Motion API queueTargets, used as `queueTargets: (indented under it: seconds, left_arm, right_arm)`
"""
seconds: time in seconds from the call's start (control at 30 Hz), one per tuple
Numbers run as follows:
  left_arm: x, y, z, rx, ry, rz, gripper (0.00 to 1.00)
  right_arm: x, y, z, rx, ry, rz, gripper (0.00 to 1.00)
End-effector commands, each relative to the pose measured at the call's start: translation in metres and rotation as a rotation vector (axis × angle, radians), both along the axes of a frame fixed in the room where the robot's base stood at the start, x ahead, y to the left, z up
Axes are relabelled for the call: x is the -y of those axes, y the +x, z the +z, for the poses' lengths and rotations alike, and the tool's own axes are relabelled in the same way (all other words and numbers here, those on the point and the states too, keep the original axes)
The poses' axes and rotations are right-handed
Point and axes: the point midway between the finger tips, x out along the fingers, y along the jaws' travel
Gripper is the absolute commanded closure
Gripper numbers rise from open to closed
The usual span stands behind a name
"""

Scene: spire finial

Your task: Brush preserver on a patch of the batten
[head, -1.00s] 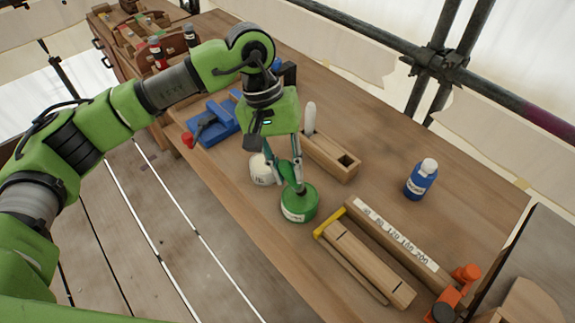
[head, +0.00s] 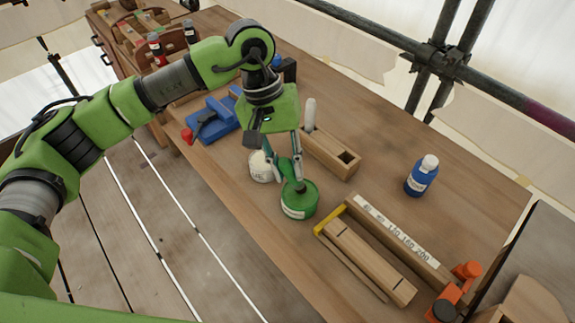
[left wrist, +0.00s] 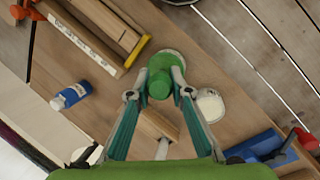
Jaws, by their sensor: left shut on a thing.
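A round green tin (head: 299,204) with a pale label stands on the wooden bench. My left gripper (head: 297,180) is right above it, its fingers pointing down and shut on the green knob-like top (left wrist: 159,85) of the tin. The tin's body shows behind that top in the left wrist view (left wrist: 167,61). I cannot tell whether the top is still seated on the tin. A pale wooden batten (head: 368,259) lies to the right, beside a yellow end piece (head: 329,222). No brush is clearly visible. My right gripper is not in view.
A wooden box (head: 332,155) with a white-handled tool stands behind the tin. A white jar (head: 261,168) is close on the left. A blue bottle (head: 421,177), a numbered rack (head: 398,243) and an orange clamp (head: 455,292) are to the right. A blue holder (head: 212,120) is farther left.

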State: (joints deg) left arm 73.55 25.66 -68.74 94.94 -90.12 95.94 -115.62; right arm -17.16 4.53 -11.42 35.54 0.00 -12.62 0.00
Motion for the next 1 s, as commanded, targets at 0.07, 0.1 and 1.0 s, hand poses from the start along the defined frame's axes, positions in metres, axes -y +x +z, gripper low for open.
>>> queueTargets:
  seconds: [0.07, 0.1, 1.0]
  left_arm:
    - [0.0001, 0.0, -0.0012, 0.0, 0.0, 0.0, 1.0]
    - [0.0001, 0.0001, -0.0017, 0.0, 0.0, 0.0, 1.0]
    - [0.0001, -0.0001, -0.0077, 0.0, 0.0, 0.0, 1.0]
  right_arm:
    - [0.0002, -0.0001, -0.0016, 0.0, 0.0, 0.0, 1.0]
    - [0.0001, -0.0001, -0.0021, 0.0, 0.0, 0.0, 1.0]
    - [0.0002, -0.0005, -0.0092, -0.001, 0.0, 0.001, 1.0]
